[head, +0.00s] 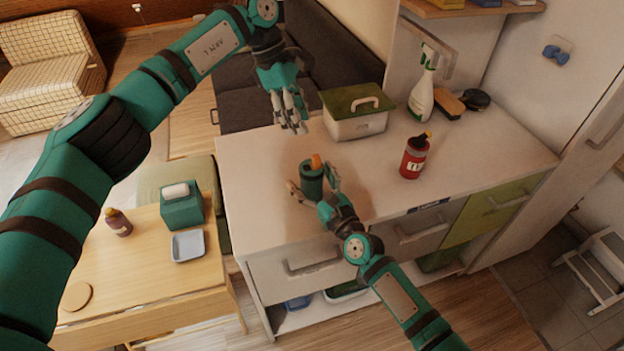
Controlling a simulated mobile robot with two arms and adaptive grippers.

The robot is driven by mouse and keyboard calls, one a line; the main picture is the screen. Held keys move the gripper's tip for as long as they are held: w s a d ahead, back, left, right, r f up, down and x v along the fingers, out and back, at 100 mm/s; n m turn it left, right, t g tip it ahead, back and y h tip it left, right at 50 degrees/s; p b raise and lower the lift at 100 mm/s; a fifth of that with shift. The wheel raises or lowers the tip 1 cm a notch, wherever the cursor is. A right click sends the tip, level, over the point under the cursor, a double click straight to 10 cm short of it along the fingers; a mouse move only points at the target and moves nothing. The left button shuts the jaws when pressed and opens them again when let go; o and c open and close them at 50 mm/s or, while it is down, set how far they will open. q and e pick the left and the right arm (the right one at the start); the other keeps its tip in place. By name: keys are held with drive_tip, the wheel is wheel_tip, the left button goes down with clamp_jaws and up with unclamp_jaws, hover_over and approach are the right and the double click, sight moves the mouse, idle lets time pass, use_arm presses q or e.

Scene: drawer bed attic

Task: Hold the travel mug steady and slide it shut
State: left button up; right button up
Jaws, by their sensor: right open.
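The travel mug (311,184) is a dark green cylinder with an orange piece on its top. It stands upright near the front left of the white counter (460,160). My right gripper (313,187) is open, with one finger on either side of the mug; I cannot tell whether they touch it. My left gripper (290,118) hangs above and behind the mug, near the counter's back left edge, apart from it. Its fingers point down and nothing shows between them, but their opening is unclear.
A white box with a green lid (358,121) stands behind the mug. A red bottle (414,158) and a spray bottle (423,95) stand to the right. Drawers (415,232) line the counter front. A lower wooden table (150,262) holds a teal tissue box (181,209).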

sight(316, 157)
drive_tip(key=shift+c, duration=0.3)
drive_tip(key=c, duration=1.3)
use_arm(q)
drive_tip(key=s+d+r+m+t+y, duration=0.15)
drive_tip(key=d+m+y, duration=0.25)
drive_tip(key=m, duration=0.6)
drive_tip(key=shift+m, duration=0.3)
wheel_tip(316, 157, down, 11)
drive_tip(key=shift+w+a+f, duration=0.1)
drive_tip(key=shift+a, duration=0.05)
drive_tip(key=shift+c, duration=0.4)
clamp_jaws()
